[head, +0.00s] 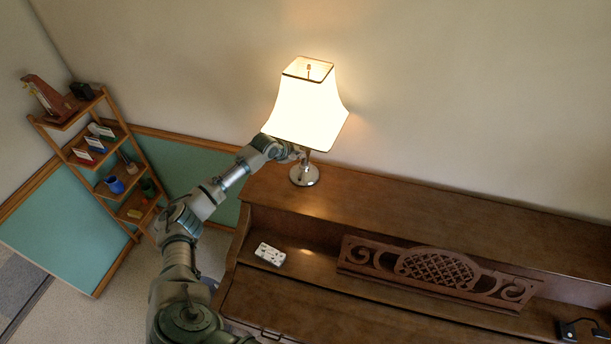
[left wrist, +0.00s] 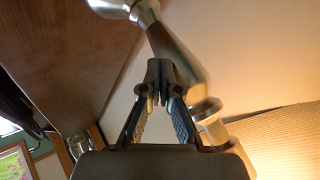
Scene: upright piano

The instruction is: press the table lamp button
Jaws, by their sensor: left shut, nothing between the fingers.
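The table lamp (head: 308,108) stands upright on the left end of the piano top, with its cream shade lit. Its round metal base (head: 304,176) rests on the wood. My left gripper (head: 298,154) is just under the shade, close to the lamp's stem. In the left wrist view my left gripper (left wrist: 160,70) is shut and empty, its fingertips in front of the lamp stem (left wrist: 183,50). I cannot tell whether they touch it. The shade (left wrist: 285,145) fills the lower right of that view. I cannot make out the lamp button. My right gripper is not in view.
The piano (head: 400,205) has a carved music stand (head: 430,268) and a small white box (head: 270,254) on its lower ledge. A wooden shelf (head: 105,150) with small items stands at the left. A dark object (head: 575,330) is at the lower right.

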